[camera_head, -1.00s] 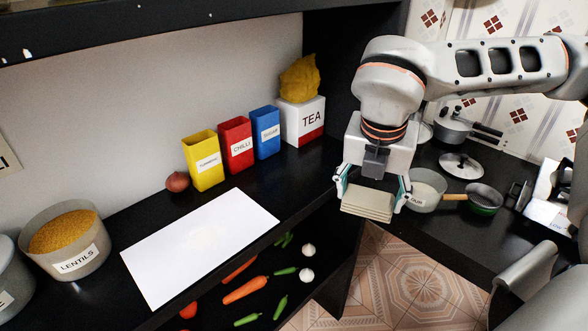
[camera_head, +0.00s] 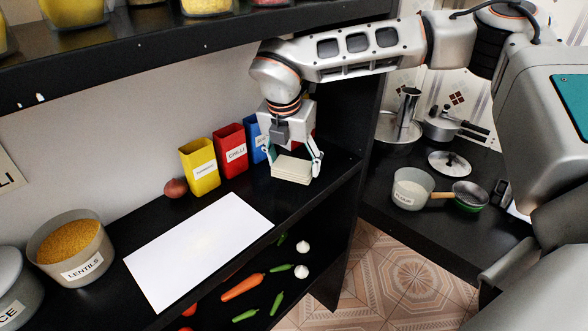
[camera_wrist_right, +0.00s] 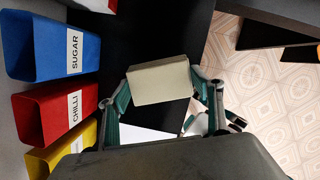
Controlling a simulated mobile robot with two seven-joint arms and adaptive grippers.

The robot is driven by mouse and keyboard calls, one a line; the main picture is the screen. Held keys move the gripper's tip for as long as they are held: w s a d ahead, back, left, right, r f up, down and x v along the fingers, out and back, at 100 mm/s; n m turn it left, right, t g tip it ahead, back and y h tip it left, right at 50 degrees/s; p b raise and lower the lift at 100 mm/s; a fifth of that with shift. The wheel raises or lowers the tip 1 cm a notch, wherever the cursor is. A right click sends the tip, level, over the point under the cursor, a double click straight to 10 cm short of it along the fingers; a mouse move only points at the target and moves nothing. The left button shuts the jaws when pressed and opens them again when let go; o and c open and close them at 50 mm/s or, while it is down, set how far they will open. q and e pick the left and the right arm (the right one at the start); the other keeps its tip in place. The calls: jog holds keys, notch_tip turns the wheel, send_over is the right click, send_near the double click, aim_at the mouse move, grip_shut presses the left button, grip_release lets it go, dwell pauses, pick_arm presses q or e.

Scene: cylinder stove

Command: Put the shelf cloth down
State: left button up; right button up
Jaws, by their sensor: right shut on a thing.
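My right gripper (camera_head: 292,172) is shut on the shelf cloth (camera_head: 291,168), a cream folded block, with a finger on each side. In the head view it is at the right part of the black shelf, in front of the blue and red boxes. In the right wrist view the cloth (camera_wrist_right: 160,82) sits between the fingers of my right gripper (camera_wrist_right: 162,90), in line with the dark shelf. I cannot tell whether it touches the shelf. My left gripper is not in view.
A white sheet (camera_head: 200,250) lies on the black shelf. Yellow (camera_head: 200,166), red (camera_head: 231,149) and blue (camera_head: 254,138) boxes and an onion (camera_head: 175,188) stand behind it. A lentils pot (camera_head: 72,250) is at left. Vegetables (camera_head: 242,287) lie on the level below.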

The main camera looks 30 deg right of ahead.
aim_at(293, 166)
notch_tip(293, 166, down, 3)
jog(key=shift+f+b, duration=0.2)
jog(key=shift+b, duration=0.2)
jog(key=shift+f, duration=0.2)
jog(key=o, duration=1.2)
jog(key=shift+r, duration=0.1)
jog(key=shift+r, duration=0.1)
